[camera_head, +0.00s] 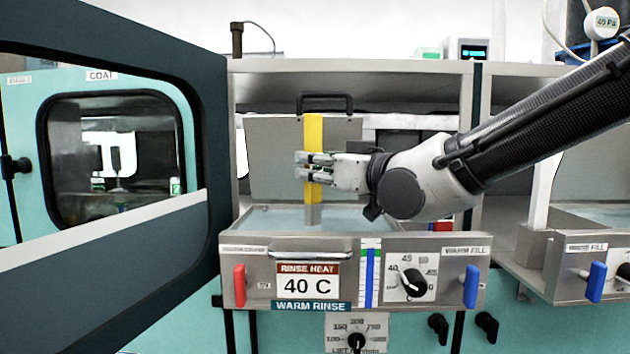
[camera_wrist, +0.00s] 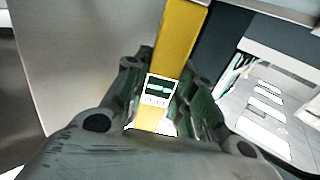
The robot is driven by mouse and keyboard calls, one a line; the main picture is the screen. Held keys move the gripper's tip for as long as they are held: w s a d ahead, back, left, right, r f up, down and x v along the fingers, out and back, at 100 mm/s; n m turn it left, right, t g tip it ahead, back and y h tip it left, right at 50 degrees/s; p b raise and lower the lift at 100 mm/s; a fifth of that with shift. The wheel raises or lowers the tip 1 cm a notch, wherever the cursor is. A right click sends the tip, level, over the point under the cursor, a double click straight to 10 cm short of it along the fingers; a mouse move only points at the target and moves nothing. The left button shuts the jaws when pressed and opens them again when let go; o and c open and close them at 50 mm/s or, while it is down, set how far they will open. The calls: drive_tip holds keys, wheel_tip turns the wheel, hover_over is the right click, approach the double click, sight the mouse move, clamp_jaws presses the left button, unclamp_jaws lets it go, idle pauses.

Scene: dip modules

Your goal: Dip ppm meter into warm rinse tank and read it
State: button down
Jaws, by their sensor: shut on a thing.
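The ppm meter (camera_head: 313,134) is a long yellow stick with a grey lower end. It stands upright over the warm rinse tank (camera_head: 345,245), whose front carries a "WARM RINSE" label. My gripper (camera_head: 312,167) is shut on the meter around its middle. The grey end reaches down to about the level of the bluish water (camera_head: 300,219); I cannot tell how deep it is. In the wrist view the yellow meter (camera_wrist: 181,38) shows between the fingers, with a small lit display (camera_wrist: 158,90) whose digits are too small to read.
A "RINSE HEAT 40 C" sign (camera_head: 308,283), a red handle (camera_head: 240,286), a blue handle (camera_head: 471,286) and a dial (camera_head: 413,284) are on the tank front. A big dark-framed door (camera_head: 215,150) stands open at left. A second tank (camera_head: 590,250) is at right.

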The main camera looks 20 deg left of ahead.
drive_tip(key=shift+w+r, duration=0.1)
drive_tip(key=shift+r, duration=4.55)
wheel_tip(320, 180, down, 10)
drive_tip(key=shift+r, duration=0.25)
drive_tip(key=shift+f, duration=0.9)
drive_tip(key=shift+r, duration=0.1)
